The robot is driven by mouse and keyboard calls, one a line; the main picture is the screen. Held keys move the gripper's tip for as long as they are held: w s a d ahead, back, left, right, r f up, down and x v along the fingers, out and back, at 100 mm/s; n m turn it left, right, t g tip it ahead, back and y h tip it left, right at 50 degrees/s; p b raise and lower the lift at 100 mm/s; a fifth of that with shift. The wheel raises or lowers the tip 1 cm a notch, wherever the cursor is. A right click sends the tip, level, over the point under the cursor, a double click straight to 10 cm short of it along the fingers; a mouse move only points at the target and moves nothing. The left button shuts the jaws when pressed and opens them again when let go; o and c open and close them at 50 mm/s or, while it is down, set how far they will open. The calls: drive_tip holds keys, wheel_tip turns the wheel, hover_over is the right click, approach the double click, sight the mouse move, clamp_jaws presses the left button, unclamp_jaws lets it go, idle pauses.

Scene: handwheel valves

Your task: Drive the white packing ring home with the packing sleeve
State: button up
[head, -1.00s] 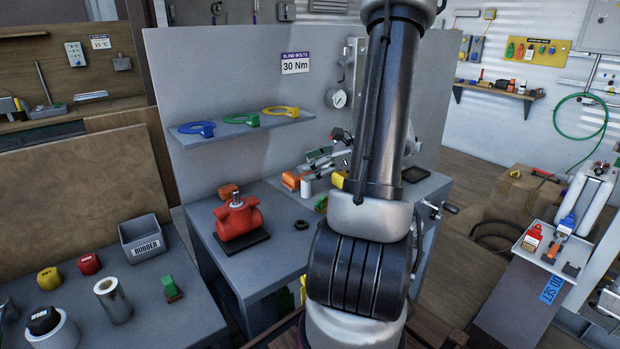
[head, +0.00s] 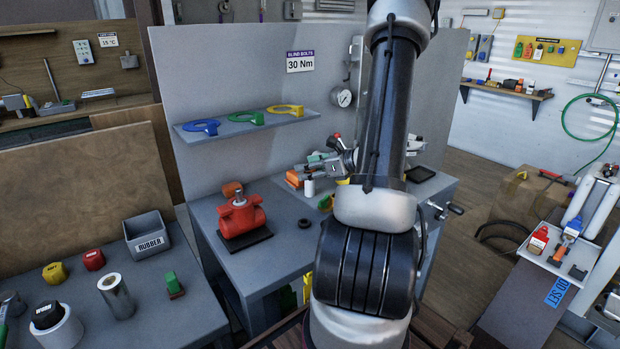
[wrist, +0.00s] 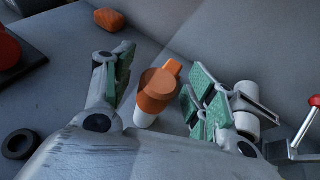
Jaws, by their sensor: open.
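My gripper (wrist: 158,85) is open, with green-faced fingers spread apart in the wrist view. An orange-topped piece with a white lower part (wrist: 143,118) shows between the fingers, and I cannot tell its exact distance from them. A white cylinder (wrist: 246,122) is partly hidden behind the right finger. I cannot tell which of these, if either, is the packing sleeve. In the head view my gripper (head: 322,164) is over the back of the bench. I cannot make out the white packing ring.
A dark ring (head: 304,221) lies on the bench (head: 275,245) right of the valve; it also shows in the wrist view (wrist: 19,144). An orange-brown block (head: 231,189) is behind the valve. A shelf (head: 250,125) holds coloured rings above. The bench front is mostly clear.

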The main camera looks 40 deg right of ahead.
drive_tip(key=c, duration=1.1)
drive_tip(key=shift+r, duration=0.15)
drive_tip(key=shift+c, duration=0.2)
drive_tip(key=shift+s+r, duration=0.2)
drive_tip(key=shift+r, duration=0.05)
wheel_tip(320, 180, up, 11)
drive_tip(key=s+a, duration=0.1)
drive_tip(key=s, duration=1.8)
drive_tip(key=shift+s, duration=0.35)
drive_tip(key=shift+a+f, duration=0.1)
